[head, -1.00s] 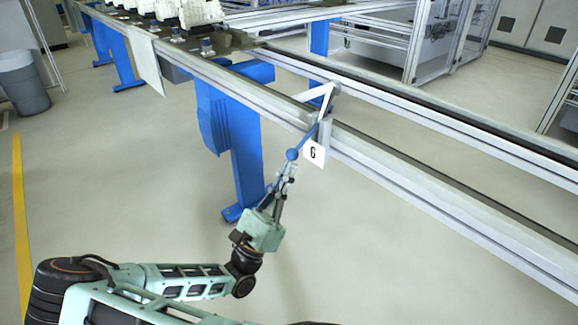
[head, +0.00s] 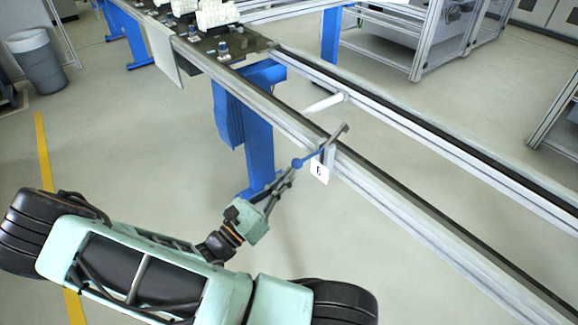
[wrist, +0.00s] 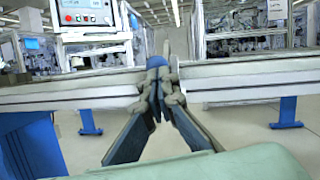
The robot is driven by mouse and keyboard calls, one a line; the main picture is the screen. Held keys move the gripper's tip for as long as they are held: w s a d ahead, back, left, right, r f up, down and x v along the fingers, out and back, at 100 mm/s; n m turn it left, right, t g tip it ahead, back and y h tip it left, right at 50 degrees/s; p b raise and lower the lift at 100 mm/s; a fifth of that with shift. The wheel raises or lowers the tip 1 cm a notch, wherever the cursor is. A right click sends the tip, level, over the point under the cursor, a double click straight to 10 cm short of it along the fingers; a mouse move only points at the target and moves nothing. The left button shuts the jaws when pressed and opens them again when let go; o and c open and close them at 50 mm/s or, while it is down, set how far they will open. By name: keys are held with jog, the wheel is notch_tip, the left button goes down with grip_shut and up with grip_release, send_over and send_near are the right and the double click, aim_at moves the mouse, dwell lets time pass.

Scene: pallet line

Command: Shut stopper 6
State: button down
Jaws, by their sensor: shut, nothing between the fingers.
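Stopper 6 is on the near rail, with a white tag (head: 319,171) reading 6 below it. Its blue ball knob (head: 297,163) sits on a blue rod on the near side, and its grey arm (head: 338,135) leans over the near rail toward the far right, apart from the white crossbar. My gripper (head: 291,174) is shut and empty, its tips right at the knob from below. In the wrist view the knob (wrist: 156,61) shows just beyond the closed tips (wrist: 158,78); whether they touch it I cannot tell.
A blue leg (head: 258,150) stands left of my gripper. White parts (head: 215,14) sit up the line. The floor on the near side is open.

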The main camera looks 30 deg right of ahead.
notch_tip(320, 180, up, 7)
jog(key=d+y+p, duration=0.1)
jog(key=y+p, duration=0.2)
jog(key=p, duration=0.6)
jog(key=shift+r+g+p, duration=0.15)
jog(key=shift+g+p, duration=0.15)
jog(key=shift+p, duration=0.1)
jog(key=s+a+f+b, duration=0.1)
jog(key=s+a+b, duration=0.1)
jog(key=a, duration=1)
jog(key=shift+s+a+b, duration=0.4)
jog(key=shift+b, duration=0.1)
jog(key=shift+d+m, duration=0.1)
jog(key=shift+m, duration=0.2)
